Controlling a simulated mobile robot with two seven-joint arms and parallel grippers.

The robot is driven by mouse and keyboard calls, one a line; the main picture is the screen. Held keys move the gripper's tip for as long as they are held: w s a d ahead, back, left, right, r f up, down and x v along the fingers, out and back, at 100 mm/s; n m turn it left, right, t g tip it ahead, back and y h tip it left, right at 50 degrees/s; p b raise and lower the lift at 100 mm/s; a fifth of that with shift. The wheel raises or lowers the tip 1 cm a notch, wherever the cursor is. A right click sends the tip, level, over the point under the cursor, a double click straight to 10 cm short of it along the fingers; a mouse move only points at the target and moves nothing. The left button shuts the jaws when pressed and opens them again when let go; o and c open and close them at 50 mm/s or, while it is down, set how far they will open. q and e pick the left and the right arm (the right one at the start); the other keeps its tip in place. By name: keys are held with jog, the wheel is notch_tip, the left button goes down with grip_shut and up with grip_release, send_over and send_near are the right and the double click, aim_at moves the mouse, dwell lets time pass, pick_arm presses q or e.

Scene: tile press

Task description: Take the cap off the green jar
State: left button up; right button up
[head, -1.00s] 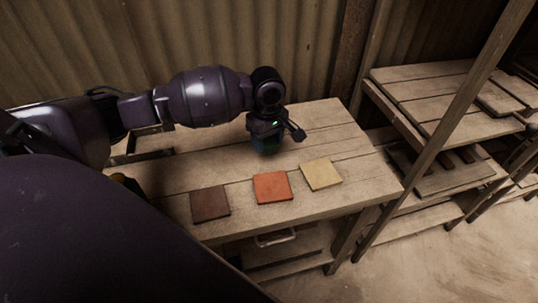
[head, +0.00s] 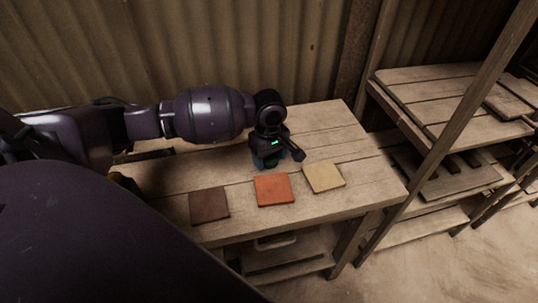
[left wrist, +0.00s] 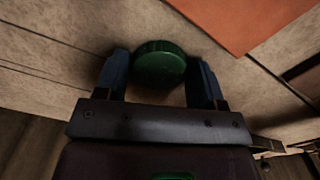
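The green jar's round cap (left wrist: 160,63) shows in the left wrist view, seen from above, between the two blue fingers of my left gripper (left wrist: 160,75). The fingers stand apart on either side of the cap, and I see no clear grip on it. The jar's body is hidden below the cap. In the head view my left gripper (head: 267,161) points down over the table, and the gripper hides most of the jar. My right gripper is not in view.
A brown tile (head: 209,205), an orange tile (head: 273,190) and a yellow tile (head: 324,178) lie in a row along the front of the wooden table (head: 365,185). The table's right end is clear. A wooden shelf rack (head: 445,115) stands to the right.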

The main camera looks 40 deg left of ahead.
aim_at(269, 158)
pick_arm(q)
jog(key=shift+o, duration=1.1)
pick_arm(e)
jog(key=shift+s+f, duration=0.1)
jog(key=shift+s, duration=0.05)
pick_arm(q)
jog(key=shift+r, duration=0.1)
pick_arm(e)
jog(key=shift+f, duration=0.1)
pick_arm(q)
notch_tip(269, 158, up, 6)
jog(key=shift+f+p, duration=0.15)
jog(key=shift+p, duration=0.65)
notch_tip(269, 158, up, 6)
jog(key=p, duration=0.1)
jog(key=shift+r+p, duration=0.2)
jog(key=shift+p, duration=0.1)
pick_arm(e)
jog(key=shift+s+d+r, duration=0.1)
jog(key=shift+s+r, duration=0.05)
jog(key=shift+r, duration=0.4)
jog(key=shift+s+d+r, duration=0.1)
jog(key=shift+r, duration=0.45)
